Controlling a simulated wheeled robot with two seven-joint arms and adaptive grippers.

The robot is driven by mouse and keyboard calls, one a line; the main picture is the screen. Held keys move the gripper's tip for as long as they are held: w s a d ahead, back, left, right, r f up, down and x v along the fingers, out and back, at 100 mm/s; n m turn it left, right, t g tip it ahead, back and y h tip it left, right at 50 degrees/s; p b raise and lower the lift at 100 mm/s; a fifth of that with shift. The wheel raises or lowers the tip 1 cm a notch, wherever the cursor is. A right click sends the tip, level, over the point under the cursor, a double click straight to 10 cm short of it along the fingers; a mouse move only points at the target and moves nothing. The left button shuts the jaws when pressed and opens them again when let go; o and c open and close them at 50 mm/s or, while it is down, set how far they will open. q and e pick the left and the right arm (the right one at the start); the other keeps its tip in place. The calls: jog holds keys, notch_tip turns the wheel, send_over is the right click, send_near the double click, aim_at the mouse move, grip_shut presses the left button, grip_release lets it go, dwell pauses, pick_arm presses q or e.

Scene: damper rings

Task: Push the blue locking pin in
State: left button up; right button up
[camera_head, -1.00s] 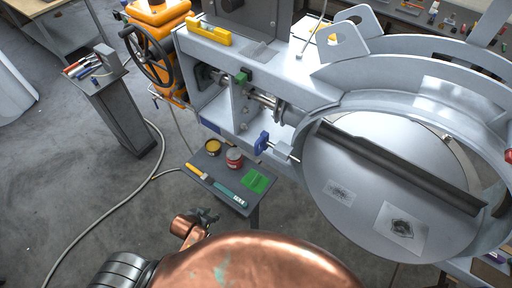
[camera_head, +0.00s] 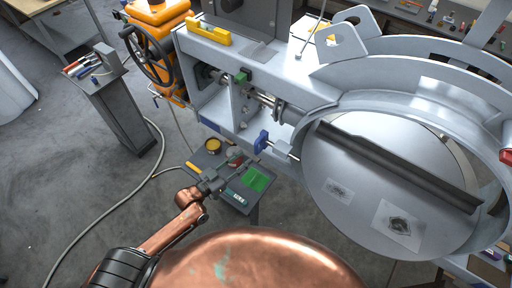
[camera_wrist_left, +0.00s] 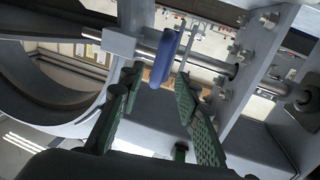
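The blue locking pin (camera_head: 261,141) is a blue handle on a short metal rod, beside a light block on the frame's side near the big round ring. In the left wrist view the blue handle (camera_wrist_left: 163,60) stands ahead of the fingers, with the rod running across behind it. My left gripper (camera_head: 240,164) is over the small side table, below and left of the pin. The left wrist view shows its two green-padded fingers (camera_wrist_left: 157,88) spread apart, with nothing held between them. The handle appears beyond the fingertips, apart from them. My right gripper is not in view.
The small dark table (camera_head: 208,160) holds a yellow tin (camera_head: 213,146), a red tin partly hidden by my gripper, and a green cloth (camera_head: 256,179). The damper disc (camera_head: 390,190) and its ring fill the right. An orange machine with a handwheel (camera_head: 147,54) stands upper left.

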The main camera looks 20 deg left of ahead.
aim_at(255, 149)
pick_arm(q)
jog(key=x, duration=0.4)
jog(key=r+p+x, duration=0.1)
jog(key=x, duration=0.1)
jog(key=shift+w+d, duration=0.15)
jog(key=shift+w, duration=0.15)
jog(key=shift+w+d+f, duration=0.15)
jog(key=shift+w+d, duration=0.2)
jog(key=shift+w, duration=0.2)
jog(key=shift+c, duration=0.4)
grip_shut()
